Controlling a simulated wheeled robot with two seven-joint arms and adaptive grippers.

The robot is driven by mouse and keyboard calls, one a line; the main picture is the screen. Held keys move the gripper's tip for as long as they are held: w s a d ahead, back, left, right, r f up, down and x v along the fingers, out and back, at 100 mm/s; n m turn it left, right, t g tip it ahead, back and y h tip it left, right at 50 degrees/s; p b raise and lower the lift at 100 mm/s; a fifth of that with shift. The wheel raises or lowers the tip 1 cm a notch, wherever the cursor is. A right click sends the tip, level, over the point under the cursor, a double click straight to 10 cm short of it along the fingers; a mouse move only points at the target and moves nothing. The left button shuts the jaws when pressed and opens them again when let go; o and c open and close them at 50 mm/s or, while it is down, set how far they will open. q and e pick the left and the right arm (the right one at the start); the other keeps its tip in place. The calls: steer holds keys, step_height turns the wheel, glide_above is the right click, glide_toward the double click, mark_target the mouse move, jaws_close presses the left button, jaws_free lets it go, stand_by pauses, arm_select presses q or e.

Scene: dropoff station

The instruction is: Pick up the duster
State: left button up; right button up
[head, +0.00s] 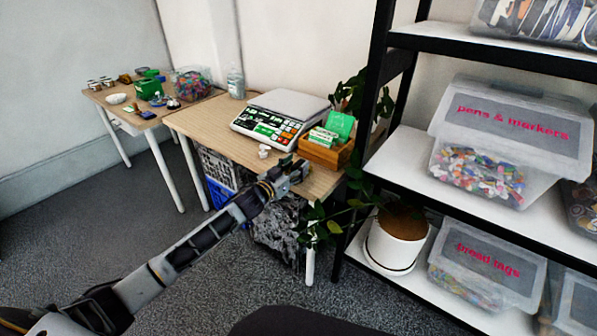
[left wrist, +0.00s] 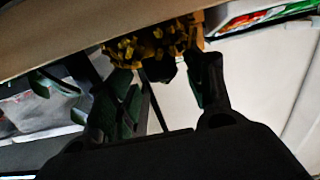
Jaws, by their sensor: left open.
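A yellow, knobbly thing that looks like the duster (left wrist: 150,45) shows at the top of the left wrist view, against the wooden edge. It lies just beyond and partly between the fingers of my left gripper (left wrist: 163,75). The fingers are apart, and I see nothing clasped between them. In the head view my left gripper (head: 294,169) is at the front right part of the near wooden table (head: 205,122), in front of the wooden box. I cannot make out the duster in the head view. My right gripper is not in view.
On the near table stand a scale (head: 279,117), a wooden box (head: 325,152) with green packets and a bottle (head: 236,83). A potted plant (head: 397,240) and a black-framed shelf (head: 395,165) with clear bins stand close on the right. Open carpet lies at the left.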

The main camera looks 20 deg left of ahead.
mark_target(303, 159)
arm_select(q)
steer(key=shift+w+d, duration=0.1)
steer(key=shift+w, duration=0.15)
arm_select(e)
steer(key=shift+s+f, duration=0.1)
arm_select(q)
steer(key=shift+w+d, duration=0.1)
steer(key=shift+w, duration=0.25)
steer(key=shift+w+d+f+b, duration=0.15)
steer(key=shift+w+b, duration=0.15)
steer(key=shift+w, duration=0.2)
steer(key=shift+w+f+b, duration=0.1)
steer(key=shift+w+b, duration=0.2)
steer(key=shift+w, duration=0.2)
steer(key=shift+x, duration=1.1)
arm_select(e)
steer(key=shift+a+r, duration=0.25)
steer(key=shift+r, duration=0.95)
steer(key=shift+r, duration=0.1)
arm_select(q)
steer(key=c, duration=0.7)
jaws_close()
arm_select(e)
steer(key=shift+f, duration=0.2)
